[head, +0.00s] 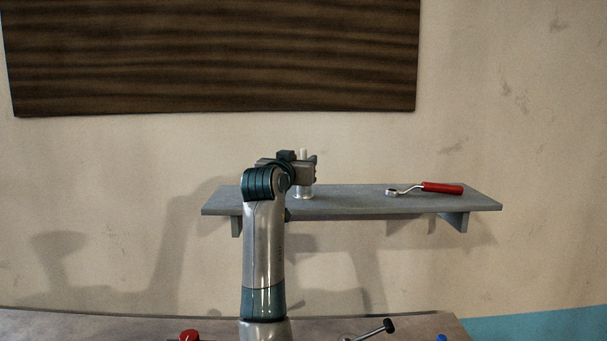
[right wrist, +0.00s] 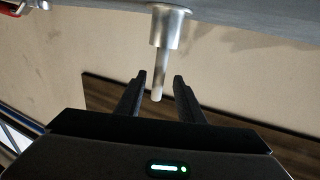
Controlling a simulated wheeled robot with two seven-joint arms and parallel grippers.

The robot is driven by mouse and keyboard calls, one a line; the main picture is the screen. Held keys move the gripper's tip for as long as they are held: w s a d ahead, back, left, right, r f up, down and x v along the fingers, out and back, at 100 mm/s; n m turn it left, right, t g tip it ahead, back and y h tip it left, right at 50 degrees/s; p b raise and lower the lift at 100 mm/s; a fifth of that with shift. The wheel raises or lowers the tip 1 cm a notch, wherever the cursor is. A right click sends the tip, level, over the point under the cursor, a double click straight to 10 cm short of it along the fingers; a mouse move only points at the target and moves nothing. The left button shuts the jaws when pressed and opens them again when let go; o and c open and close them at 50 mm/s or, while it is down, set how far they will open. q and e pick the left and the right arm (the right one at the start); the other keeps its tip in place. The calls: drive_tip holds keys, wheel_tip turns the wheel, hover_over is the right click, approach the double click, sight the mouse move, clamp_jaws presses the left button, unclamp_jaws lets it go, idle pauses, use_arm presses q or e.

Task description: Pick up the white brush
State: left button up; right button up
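The white brush (head: 304,193) stands upright on the grey wall shelf, with a pale thin handle and a silvery, wider lower end. My right gripper (head: 312,166) is at the brush, level with its handle, and hides part of it in the head view. In the right wrist view, the picture is upside down and the brush (right wrist: 162,66) hangs from the top with its handle end between the fingers. My right gripper (right wrist: 161,75) is open there, with a gap on each side of the handle. My left gripper is not in view.
The grey shelf (head: 350,200) also holds a red-handled ring tool (head: 440,188) to the right, with bare shelf between. A dark wooden panel (head: 215,55) is on the wall above. Below, a bench (head: 110,325) carries a red item (head: 189,336) and a black-knobbed lever (head: 388,326).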

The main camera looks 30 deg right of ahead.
drive_tip(key=shift+p+x, duration=1.5)
drive_tip(key=shift+p, duration=0.15)
drive_tip(key=shift+p+x, duration=0.5)
drive_tip(key=shift+x, duration=0.35)
drive_tip(key=shift+d+f, duration=0.15)
drive_tip(key=shift+d, duration=0.15)
clamp_jaws()
